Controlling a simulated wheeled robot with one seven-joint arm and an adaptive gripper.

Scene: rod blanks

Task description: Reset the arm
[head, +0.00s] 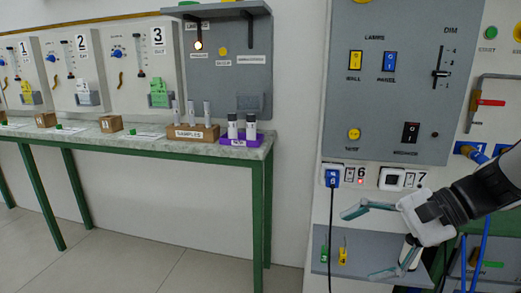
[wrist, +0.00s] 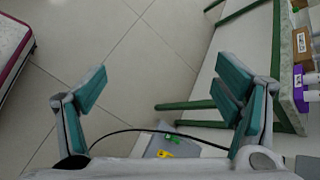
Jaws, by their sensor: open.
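My gripper (head: 368,240) is at the lower right of the head view, in front of the panel wall. Its two teal-padded fingers are spread wide apart with nothing between them. In the wrist view my gripper (wrist: 165,95) also shows open and empty, over the tiled floor. My arm comes in from the right edge of the head view.
A bench (head: 150,146) with green legs runs along the left wall, bearing a samples block (head: 192,132) and a purple rack (head: 240,138). A control panel (head: 392,85) is on the right. A blue plug (head: 332,178) with a black cable hangs near my gripper. The floor (head: 150,235) is clear.

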